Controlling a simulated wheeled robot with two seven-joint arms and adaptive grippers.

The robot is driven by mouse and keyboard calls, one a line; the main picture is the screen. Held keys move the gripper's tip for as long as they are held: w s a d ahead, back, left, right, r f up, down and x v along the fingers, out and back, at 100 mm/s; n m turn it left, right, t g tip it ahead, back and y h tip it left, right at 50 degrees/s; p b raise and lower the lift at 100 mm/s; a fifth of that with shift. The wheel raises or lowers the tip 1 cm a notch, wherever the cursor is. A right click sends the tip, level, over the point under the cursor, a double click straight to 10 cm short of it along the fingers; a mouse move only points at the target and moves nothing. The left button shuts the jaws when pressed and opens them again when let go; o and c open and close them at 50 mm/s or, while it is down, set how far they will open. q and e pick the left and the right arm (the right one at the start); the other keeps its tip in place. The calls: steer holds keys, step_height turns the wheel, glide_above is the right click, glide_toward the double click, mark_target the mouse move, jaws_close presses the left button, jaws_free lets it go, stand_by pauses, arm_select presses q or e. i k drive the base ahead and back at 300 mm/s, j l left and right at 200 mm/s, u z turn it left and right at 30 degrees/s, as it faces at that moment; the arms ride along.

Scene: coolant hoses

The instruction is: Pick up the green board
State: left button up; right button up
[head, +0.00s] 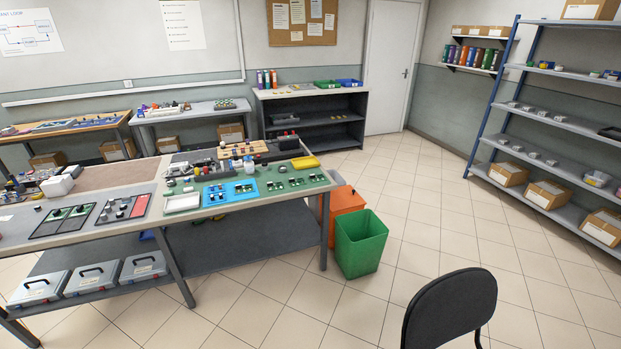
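Neither of my grippers is in view. Several things could be the green board, and I cannot tell which is meant. A dark panel with green parts (63,221) lies flat near the front of the long workbench (262,210), towards its left. Small dark and green pieces (297,182) sit on a green mat (258,189) at the bench's right end. A blue tray or mat (229,191) with small parts lies beside them. All are small at this distance.
A green bin (360,243) and an orange bin (345,207) stand at the bench's right end. A black chair (449,308) is at the front. A blue-framed shelf rack (548,113) stands on the right. The tiled floor between chair and rack is clear.

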mark_target(313, 179)
steer(key=i+j, duration=0.7)
steer(key=i, duration=0.25)
steer(key=i+j, duration=0.15)
steer(key=i, duration=0.2)
steer(key=i+l, duration=0.25)
steer(key=i, duration=0.15)
steer(key=i+l, duration=0.25)
steer(key=i, duration=0.15)
steer(key=i+l, duration=0.15)
steer(key=l, duration=0.15)
steer(key=i+l, duration=0.15)
steer(key=l, duration=0.15)
steer(key=i+l, duration=0.2)
steer(key=l+u, duration=0.05)
steer(key=l, duration=0.05)
